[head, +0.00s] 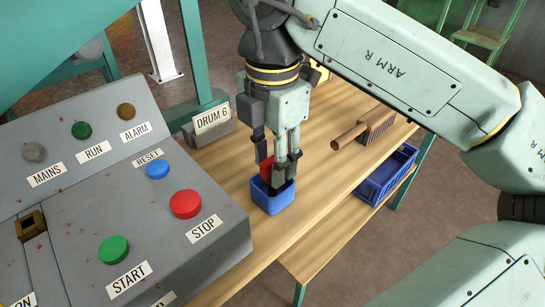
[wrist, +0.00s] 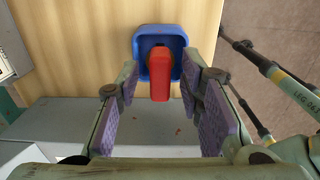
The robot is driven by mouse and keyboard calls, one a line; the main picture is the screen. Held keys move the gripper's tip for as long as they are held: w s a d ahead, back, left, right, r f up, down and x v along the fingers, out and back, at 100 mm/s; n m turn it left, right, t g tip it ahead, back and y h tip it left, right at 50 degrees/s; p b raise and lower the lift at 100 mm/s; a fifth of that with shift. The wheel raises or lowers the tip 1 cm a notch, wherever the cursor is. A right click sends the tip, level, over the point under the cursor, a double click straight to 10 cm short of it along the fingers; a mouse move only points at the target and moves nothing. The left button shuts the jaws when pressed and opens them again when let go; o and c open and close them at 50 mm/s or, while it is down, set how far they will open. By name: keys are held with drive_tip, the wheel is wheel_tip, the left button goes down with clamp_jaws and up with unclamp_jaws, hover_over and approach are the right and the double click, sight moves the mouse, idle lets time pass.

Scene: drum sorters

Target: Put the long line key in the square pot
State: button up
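The long line key (wrist: 160,85) is red and stands in the square pot, sticking up above its rim. In the head view the key (head: 267,168) is partly hidden by my fingers. The square pot (head: 272,200) is small and blue and stands on the wooden bench. It also shows in the wrist view (wrist: 143,50), with the key across its near rim. My gripper (head: 277,172) points down over the pot. In the wrist view its padded fingers (wrist: 161,78) are spread on both sides of the key, with gaps between the pads and the key.
A grey control panel (head: 110,200) with coloured buttons stands left of the pot. A DRUM 6 sign block (head: 211,122) is behind it. A wooden brush (head: 362,133) lies on the bench (head: 320,185) to the right. A blue crate (head: 385,178) sits lower, beyond the bench edge.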

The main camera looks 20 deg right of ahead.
wheel_tip(320, 180, up, 11)
drive_tip(key=p, duration=0.7)
